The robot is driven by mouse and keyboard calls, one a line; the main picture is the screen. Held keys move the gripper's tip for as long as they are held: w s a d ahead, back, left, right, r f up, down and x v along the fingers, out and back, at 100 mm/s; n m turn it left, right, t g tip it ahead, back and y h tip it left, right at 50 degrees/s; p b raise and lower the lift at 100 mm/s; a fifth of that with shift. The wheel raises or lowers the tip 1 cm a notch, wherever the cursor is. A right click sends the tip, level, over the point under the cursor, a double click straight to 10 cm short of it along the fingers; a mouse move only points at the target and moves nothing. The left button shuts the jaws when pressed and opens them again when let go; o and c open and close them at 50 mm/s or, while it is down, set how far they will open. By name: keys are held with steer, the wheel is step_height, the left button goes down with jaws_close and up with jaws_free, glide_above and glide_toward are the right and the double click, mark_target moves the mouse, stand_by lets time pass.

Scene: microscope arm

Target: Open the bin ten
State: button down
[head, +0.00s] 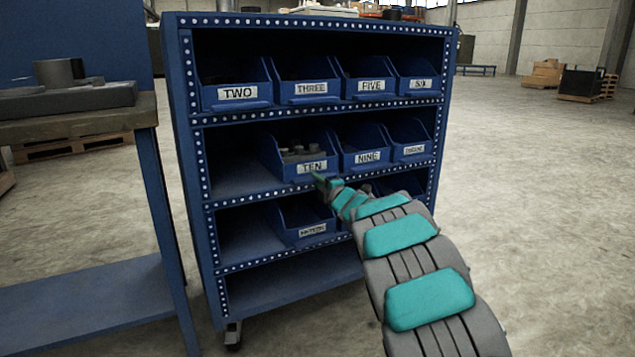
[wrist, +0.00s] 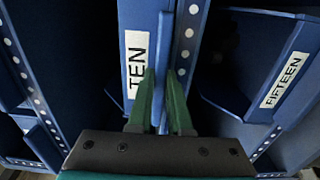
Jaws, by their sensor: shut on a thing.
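The bin ten (head: 304,168) is a blue bin with a white TEN label on the middle shelf, and dark parts show inside it. It sits at the left end of its row, beside the bin nine (head: 366,158). My gripper (head: 322,180) is at the lower front of the bin ten. In the wrist view, my gripper (wrist: 162,90) has its green fingers shut on the blue front lip (wrist: 165,72) of the bin ten (wrist: 135,50), next to the label. The bin's inside is hidden in the wrist view.
The blue rack (head: 188,130) holds more bins: TWO (head: 238,93), THREE (head: 311,88) and FIVE (head: 371,84) above, FIFTEEN (head: 310,231) below. The shelf left of the bin ten is empty. A workbench (head: 75,125) stands at the left. Open floor (head: 540,200) lies at the right.

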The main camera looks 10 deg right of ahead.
steer(key=b+v, duration=0.1)
steer(key=v, duration=1.5)
steer(key=shift+b, duration=0.3)
steer(key=shift+s, duration=0.1)
steer(key=c, duration=0.8)
jaws_free()
steer(key=shift+c, duration=0.2)
steer(key=shift+s, duration=0.1)
steer(key=v, duration=0.7)
steer(key=shift+s+p, duration=0.25)
steer(key=shift+p, duration=0.2)
steer(key=shift+d+r, duration=0.1)
